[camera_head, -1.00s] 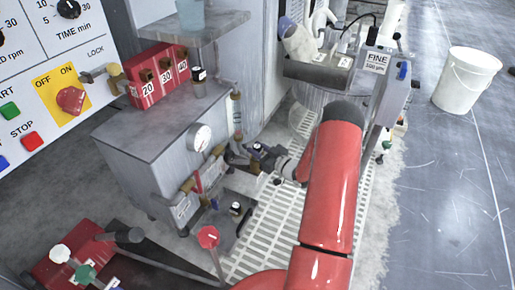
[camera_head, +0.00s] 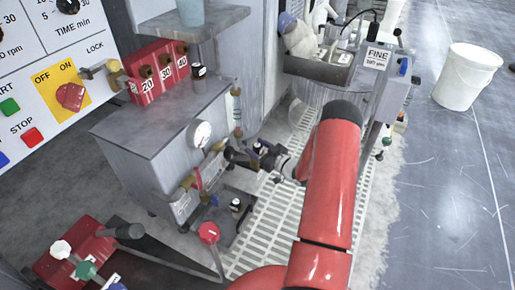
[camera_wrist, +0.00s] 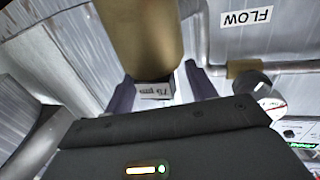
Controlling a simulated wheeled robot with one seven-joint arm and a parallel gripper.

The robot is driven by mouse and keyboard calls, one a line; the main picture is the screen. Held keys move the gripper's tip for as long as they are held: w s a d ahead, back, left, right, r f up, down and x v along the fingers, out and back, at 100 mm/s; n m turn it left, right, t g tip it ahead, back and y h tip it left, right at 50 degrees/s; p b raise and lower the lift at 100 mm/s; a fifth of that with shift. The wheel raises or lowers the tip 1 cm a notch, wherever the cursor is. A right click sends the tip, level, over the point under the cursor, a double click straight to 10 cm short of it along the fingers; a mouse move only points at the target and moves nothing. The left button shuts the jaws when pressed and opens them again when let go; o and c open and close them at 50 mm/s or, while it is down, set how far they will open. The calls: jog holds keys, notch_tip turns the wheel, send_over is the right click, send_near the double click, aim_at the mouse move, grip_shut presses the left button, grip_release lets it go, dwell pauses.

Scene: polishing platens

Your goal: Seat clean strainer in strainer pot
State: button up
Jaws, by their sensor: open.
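In the wrist view, a brass cylinder (camera_wrist: 146,35), which looks like the strainer pot, comes down from the top. At its near end is a dark block with a white tag (camera_wrist: 155,91) reading "75 µm", which appears to be the strainer's end. How deep it sits in the brass part is hidden. My gripper (camera_wrist: 162,82) is open, with one dark finger on each side of the tagged end. I see no clear contact. In the head view, my gripper (camera_head: 258,152) is low beside the grey cabinet's pipework, and the tagged end is too small to make out.
The grey cabinet (camera_head: 150,135) with its gauge (camera_head: 200,134) and brass fittings stands left of my gripper. A white bucket (camera_head: 466,78) stands far right. Floor grating (camera_head: 268,220) lies below.

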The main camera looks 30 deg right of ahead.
jog(key=v, duration=0.7)
jog(key=shift+s+d+p, duration=0.2)
jog(key=shift+s+p, duration=0.2)
jog(key=shift+p, duration=0.05)
